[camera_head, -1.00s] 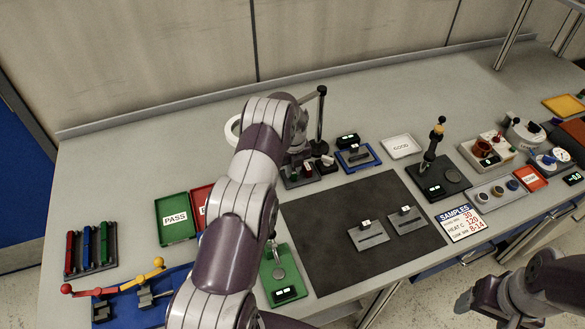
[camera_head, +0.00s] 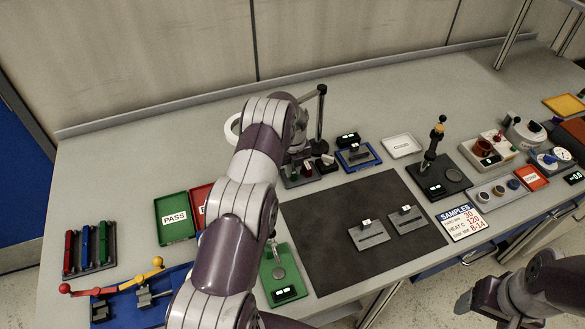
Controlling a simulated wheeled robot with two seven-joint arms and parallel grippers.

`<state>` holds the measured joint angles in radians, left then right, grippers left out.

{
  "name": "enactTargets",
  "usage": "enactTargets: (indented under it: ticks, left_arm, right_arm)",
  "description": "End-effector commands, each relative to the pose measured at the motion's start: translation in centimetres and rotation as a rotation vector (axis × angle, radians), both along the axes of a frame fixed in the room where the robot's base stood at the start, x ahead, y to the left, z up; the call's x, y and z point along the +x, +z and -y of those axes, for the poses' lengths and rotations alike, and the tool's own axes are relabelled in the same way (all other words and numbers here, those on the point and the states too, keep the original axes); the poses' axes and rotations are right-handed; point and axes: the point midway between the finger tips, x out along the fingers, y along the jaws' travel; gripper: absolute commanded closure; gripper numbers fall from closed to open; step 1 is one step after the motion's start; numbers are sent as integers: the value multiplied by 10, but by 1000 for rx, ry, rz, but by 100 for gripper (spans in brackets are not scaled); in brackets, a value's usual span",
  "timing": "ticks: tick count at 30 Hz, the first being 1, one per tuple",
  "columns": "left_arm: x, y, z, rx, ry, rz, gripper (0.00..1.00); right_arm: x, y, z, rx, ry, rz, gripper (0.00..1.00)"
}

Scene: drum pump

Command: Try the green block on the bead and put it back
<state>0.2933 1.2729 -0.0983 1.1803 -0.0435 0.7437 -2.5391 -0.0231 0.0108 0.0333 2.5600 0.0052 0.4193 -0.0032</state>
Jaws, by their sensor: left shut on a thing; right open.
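My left gripper (camera_head: 298,152) is over a small dark rack (camera_head: 298,183) behind the black mat, its fingers largely hidden by my own arm. It is shut, seemingly on the green block (camera_head: 291,172) at the rack's left; I cannot tell whether the block is clear of its slot. A red block (camera_head: 308,169) and a dark block (camera_head: 327,161) stand to its right. Grey metal pieces with small white tags lie on the mat, one on the left (camera_head: 368,235) and one on the right (camera_head: 406,219); their beads are too small to make out. My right gripper (camera_head: 466,304) is open and empty, off the bench's front.
The black mat (camera_head: 320,220) has free room on its left. A dark post (camera_head: 321,115) rises close behind my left gripper. A PASS tray (camera_head: 175,228) is at left.

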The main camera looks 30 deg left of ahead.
Motion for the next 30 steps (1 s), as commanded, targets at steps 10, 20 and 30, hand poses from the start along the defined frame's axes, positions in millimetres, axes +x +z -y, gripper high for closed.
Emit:
enactTargets:
  ticks: [10, 20, 30]
  left_arm:
    - [0, 0, 0, 0, 0, 0, 52]
    - [0, 0, 0, 0, 0, 0, 67]
    - [0, 0, 0, 0, 0, 0, 67]
  right_arm:
    - [0, 0, 0, 0, 0, 0, 26]
    - [0, 0, 0, 0, 0, 0, 26]
    - [0, 0, 0, 0, 0, 0, 26]
